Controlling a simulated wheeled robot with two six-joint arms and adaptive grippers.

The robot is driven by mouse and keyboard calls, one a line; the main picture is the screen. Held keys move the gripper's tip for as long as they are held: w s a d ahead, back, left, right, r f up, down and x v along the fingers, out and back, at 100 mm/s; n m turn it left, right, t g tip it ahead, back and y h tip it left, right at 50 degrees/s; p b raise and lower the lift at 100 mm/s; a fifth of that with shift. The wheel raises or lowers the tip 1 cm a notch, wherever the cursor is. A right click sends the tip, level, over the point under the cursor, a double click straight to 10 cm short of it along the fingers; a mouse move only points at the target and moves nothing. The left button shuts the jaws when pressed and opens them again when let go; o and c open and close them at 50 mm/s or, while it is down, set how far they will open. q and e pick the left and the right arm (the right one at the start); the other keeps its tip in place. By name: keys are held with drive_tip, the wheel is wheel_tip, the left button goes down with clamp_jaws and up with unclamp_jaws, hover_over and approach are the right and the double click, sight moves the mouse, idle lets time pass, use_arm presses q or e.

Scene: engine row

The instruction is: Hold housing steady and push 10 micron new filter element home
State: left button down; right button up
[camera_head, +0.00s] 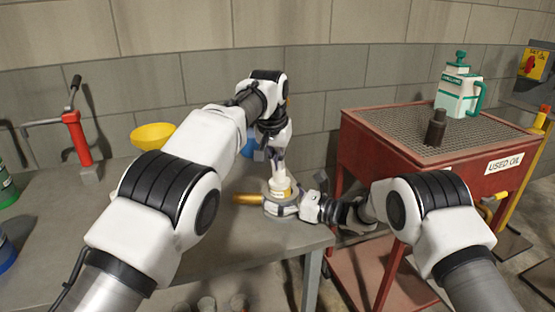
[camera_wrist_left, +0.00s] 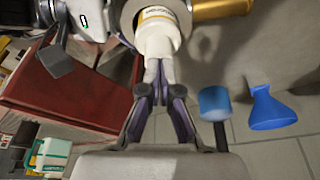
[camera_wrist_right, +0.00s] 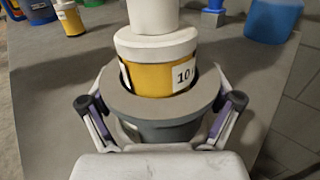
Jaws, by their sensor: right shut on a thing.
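The grey housing (camera_wrist_right: 170,134) has a wide collar and stands at the bench's front right corner; it also shows in the head view (camera_head: 283,210). The new filter element (camera_wrist_right: 155,80), white with a yellow band reading 10, sits upright inside the collar with its band partly above it. A narrower white part rises from its top. My right gripper (camera_wrist_right: 160,116) is shut around the housing, one finger each side. My left gripper (camera_wrist_left: 158,72) has its fingertips together against the white top of the element (camera_wrist_left: 158,38); it is above the housing in the head view (camera_head: 279,168).
A gold cylinder (camera_head: 249,199) lies beside the housing. A yellow funnel (camera_head: 152,136) and a red-bodied tool (camera_head: 76,137) are farther left on the bench (camera_head: 60,230). A red USED OIL cart (camera_head: 430,165) stands right, carrying a white-green jug (camera_head: 456,100) and a dark cylinder (camera_head: 435,128).

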use_arm(q)
drive_tip(key=shift+f, duration=0.4)
drive_tip(key=v, duration=1.2)
drive_tip(key=shift+r, duration=0.1)
hover_over(277, 187)
wheel_tip(277, 187, down, 6)
drive_tip(key=shift+x, duration=2.65)
drive_tip(key=shift+a+f, duration=0.1)
drive_tip(key=shift+f, duration=0.2)
